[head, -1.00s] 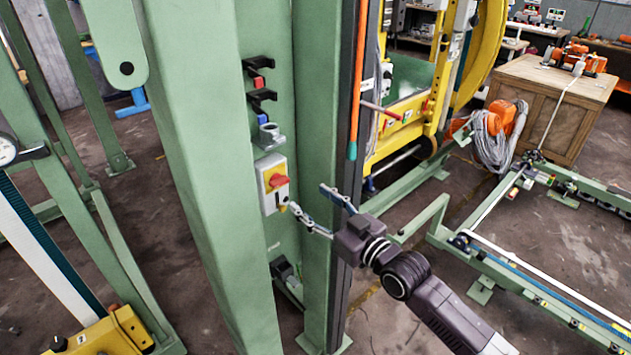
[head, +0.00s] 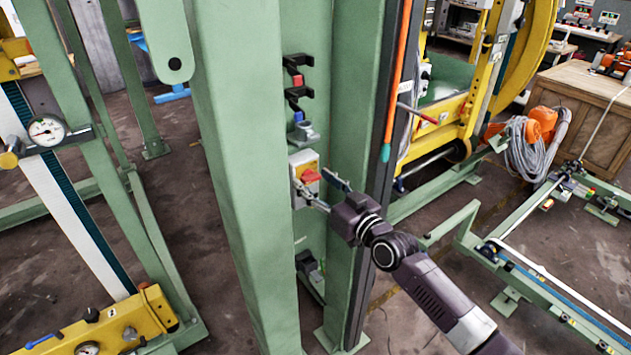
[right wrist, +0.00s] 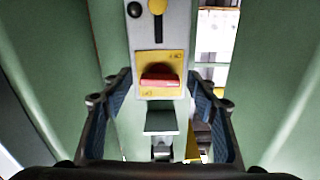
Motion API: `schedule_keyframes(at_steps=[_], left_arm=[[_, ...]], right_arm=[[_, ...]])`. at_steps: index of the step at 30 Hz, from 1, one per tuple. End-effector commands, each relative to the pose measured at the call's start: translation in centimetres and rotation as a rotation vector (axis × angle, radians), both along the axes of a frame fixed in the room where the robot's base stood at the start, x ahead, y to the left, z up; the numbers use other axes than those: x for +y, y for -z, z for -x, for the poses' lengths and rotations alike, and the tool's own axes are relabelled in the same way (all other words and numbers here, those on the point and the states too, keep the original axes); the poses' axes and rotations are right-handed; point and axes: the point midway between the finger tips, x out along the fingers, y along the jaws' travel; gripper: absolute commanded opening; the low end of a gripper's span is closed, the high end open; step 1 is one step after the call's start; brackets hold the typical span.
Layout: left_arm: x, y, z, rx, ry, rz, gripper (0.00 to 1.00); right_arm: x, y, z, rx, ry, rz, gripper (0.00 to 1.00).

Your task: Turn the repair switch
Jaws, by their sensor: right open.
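The repair switch is a red knob (head: 311,175) on a yellow plate, on a grey box (head: 297,190) fixed to the green column. In the right wrist view the red knob (right wrist: 159,80) lies crosswise, ahead of and between my fingers. My right gripper (head: 325,193) comes in from the right with its fingers spread around the front of the box. It also shows in the right wrist view (right wrist: 159,100), open, with nothing held. I cannot tell whether a finger touches the box. My left gripper is not in view.
Black hooks (head: 298,90) with red and blue parts are fixed to the column above the switch box. The green column (head: 235,170) flanks it on the left. An orange tube (head: 398,75) runs down the right side. A gauge (head: 46,131) stands at the left.

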Motion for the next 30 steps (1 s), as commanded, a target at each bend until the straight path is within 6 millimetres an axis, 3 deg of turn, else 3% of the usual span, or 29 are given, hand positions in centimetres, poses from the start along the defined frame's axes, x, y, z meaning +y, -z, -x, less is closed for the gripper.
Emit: schedule_keyframes(at_steps=[7, 18, 30], left_arm=[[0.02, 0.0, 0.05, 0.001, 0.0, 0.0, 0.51], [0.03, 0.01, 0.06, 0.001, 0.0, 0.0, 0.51], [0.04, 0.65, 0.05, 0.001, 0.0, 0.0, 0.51]], right_arm=[[0.03, -0.01, -0.06, -0.001, 0.0, -0.001, 0.54], [0.01, -0.02, -0.05, 0.0, 0.0, -0.001, 0.13], [-0.01, -0.07, -0.06, -0.059, 0.001, 0.077, 0.12]])
